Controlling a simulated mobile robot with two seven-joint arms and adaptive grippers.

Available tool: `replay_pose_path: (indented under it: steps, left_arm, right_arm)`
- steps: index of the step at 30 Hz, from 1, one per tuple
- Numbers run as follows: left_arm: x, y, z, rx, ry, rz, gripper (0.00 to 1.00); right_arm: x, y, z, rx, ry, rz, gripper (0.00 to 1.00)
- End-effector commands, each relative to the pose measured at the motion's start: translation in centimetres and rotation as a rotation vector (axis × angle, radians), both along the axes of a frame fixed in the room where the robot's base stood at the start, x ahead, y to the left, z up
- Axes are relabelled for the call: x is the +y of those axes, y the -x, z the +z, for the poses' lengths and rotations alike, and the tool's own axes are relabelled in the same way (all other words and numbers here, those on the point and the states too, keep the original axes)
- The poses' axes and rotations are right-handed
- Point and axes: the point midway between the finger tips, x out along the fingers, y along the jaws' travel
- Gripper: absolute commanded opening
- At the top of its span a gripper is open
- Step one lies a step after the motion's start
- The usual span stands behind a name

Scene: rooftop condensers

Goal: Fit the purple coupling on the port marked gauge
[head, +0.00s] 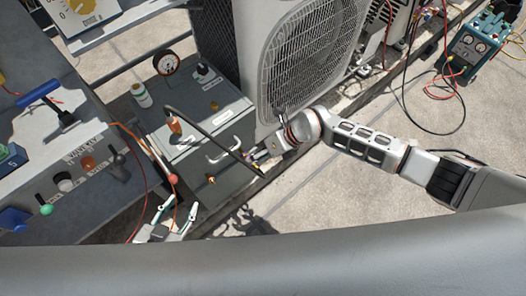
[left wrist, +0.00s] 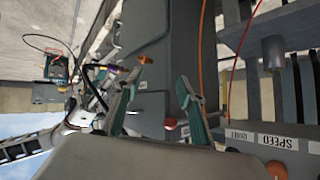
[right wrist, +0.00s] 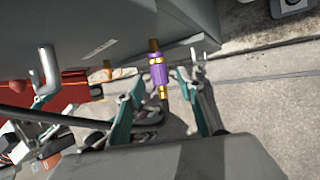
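The purple coupling (right wrist: 158,73) has brass ends and sits in line with a brass stub on the grey box (right wrist: 130,30) in the right wrist view. Whether it is seated there, I cannot tell. A dark hose (right wrist: 150,122) runs from its near end. My right gripper (right wrist: 160,82) is open, its fingers on either side of the coupling, apparently not touching it. A second, bare brass port (right wrist: 108,68) is to the left; it also shows in the head view (head: 211,180). My left gripper (head: 178,210) is open and empty near the box's front corner. No gauge marking is readable.
A condenser with a fan grille (head: 310,55) stands behind the box. A control panel (head: 75,170) with knobs and levers is at the left. A round dial (head: 166,62) rises behind the box. A teal device (head: 470,45) with hoses is at far right.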

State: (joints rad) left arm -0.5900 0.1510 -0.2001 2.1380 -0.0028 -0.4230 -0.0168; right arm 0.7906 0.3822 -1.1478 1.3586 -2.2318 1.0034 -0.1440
Motion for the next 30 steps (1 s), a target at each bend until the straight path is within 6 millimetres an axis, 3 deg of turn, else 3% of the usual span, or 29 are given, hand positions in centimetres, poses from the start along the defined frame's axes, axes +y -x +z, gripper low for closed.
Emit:
replay_pose_path:
  steps: [12, 17, 20, 21, 22, 30]
  left_arm:
    - [-0.02, -0.31, 0.23, -0.008, -0.003, -0.008, 0.39]
    - [0.03, -0.19, 0.14, -0.005, -0.003, -0.006, 0.39]
    - [0.06, -0.17, 0.09, -0.004, -0.002, -0.003, 0.39]
    - [0.07, -0.17, 0.07, -0.004, -0.002, -0.001, 0.39]
    - [0.07, -0.17, 0.06, -0.003, -0.002, 0.000, 0.39]
    - [-0.02, -0.18, 0.04, -0.002, 0.004, 0.007, 0.39]
  right_arm:
    - [0.56, -0.10, -0.62, -0.001, -0.001, -0.001, 0.38]
    - [0.55, -0.08, -0.63, -0.001, -0.001, 0.000, 0.00]
    - [0.55, -0.07, -0.65, -0.001, -0.001, 0.000, 0.00]
    - [0.55, -0.06, -0.65, -0.001, -0.001, 0.000, 0.07]
    - [0.55, -0.06, -0.65, -0.001, -0.001, 0.000, 0.00]
    - [0.50, 0.02, -0.65, 0.000, 0.000, 0.000, 0.00]
